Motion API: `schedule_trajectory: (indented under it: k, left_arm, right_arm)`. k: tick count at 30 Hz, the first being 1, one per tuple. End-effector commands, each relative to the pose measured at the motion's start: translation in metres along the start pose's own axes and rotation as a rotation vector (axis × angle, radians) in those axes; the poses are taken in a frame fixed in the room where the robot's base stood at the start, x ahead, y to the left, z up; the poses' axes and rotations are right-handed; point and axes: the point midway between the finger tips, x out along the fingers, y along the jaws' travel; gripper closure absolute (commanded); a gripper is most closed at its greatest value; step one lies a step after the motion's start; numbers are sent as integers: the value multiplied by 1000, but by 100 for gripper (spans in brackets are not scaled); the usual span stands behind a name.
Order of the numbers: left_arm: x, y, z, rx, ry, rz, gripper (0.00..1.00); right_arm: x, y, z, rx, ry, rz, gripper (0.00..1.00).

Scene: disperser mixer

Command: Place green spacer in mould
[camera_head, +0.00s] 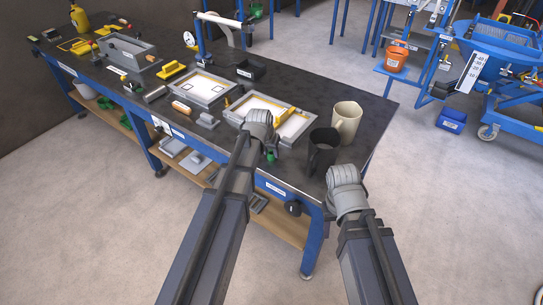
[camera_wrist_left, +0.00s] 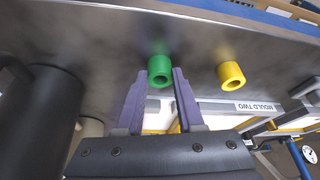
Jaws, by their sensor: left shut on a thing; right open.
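The green spacer (camera_wrist_left: 160,68), a short hollow cylinder, is between the fingertips of my left gripper (camera_wrist_left: 162,76), which is shut on it. I cannot tell whether the spacer touches the black bench top. In the head view a bit of green (camera_head: 271,156) shows beside my left gripper (camera_head: 268,150), near the bench's front edge.
A yellow spacer (camera_wrist_left: 231,74) stands close beside the green one. A black jug (camera_head: 323,152) and a beige jug (camera_head: 347,120) stand right of my left gripper. Another mould frame (camera_head: 203,88) lies farther left. The bench's right end (camera_head: 375,120) is clear.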

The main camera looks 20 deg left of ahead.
Motion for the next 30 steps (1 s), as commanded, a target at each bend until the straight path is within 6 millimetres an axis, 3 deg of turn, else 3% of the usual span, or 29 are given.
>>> schedule_trajectory:
  k: [17,23,30]
  left_arm:
    - [-5,0,-2,0,0,0,100]
    - [-21,0,-9,0,0,0,100]
    - [-54,0,-22,0,0,0,100]
  right_arm:
    - [-5,0,0,0,0,0,50]
    - [-23,2,1,0,0,0,50]
    - [-58,6,3,0,0,0,50]
